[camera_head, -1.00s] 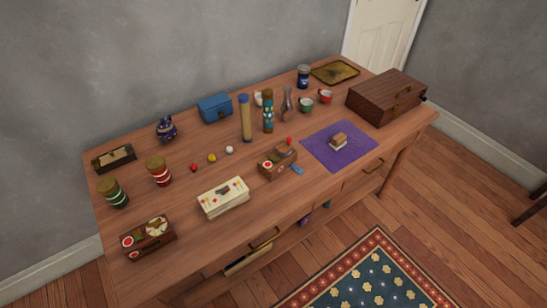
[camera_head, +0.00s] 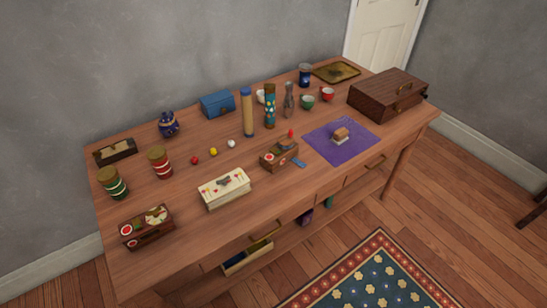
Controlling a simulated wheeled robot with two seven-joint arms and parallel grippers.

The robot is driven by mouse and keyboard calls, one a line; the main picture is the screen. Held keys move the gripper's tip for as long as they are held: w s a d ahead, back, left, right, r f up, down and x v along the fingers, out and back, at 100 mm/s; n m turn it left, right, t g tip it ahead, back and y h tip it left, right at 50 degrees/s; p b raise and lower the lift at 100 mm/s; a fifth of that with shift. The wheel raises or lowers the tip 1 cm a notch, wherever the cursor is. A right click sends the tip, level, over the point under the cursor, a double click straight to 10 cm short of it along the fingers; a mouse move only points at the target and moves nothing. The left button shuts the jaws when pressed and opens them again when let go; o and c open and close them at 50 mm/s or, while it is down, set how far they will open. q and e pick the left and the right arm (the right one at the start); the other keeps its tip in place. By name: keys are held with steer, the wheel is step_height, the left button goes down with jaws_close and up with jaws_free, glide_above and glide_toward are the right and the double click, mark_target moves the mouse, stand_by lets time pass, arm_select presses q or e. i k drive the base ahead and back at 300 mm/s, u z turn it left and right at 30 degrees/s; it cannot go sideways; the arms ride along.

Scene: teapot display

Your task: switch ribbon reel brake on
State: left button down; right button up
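A small wooden box (camera_head: 274,160) stands near the middle of the table's front half. A short blue strip (camera_head: 298,163), which looks like ribbon, comes out at its right side. A small upright red piece (camera_head: 291,134) stands at its back; whether it is a brake lever, and how it is set, is too small to tell. A second wooden box (camera_head: 147,228), with round red-and-white and green marks on top, sits at the front left. Neither of my grippers is in view.
The wooden table (camera_head: 180,205) holds a cream box (camera_head: 224,188), jars, small balls, tall cylinders, cups, a purple cloth (camera_head: 322,150) and a brown case (camera_head: 388,94). An open container (camera_head: 248,258) shows below the front edge. A patterned rug (camera_head: 370,280) lies on the floor.

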mark_target(272, 149)
steer(key=k, duration=1.15)
steer(key=z, duration=0.6)
steer(key=i, duration=1.65)
steer(key=u, duration=0.65)
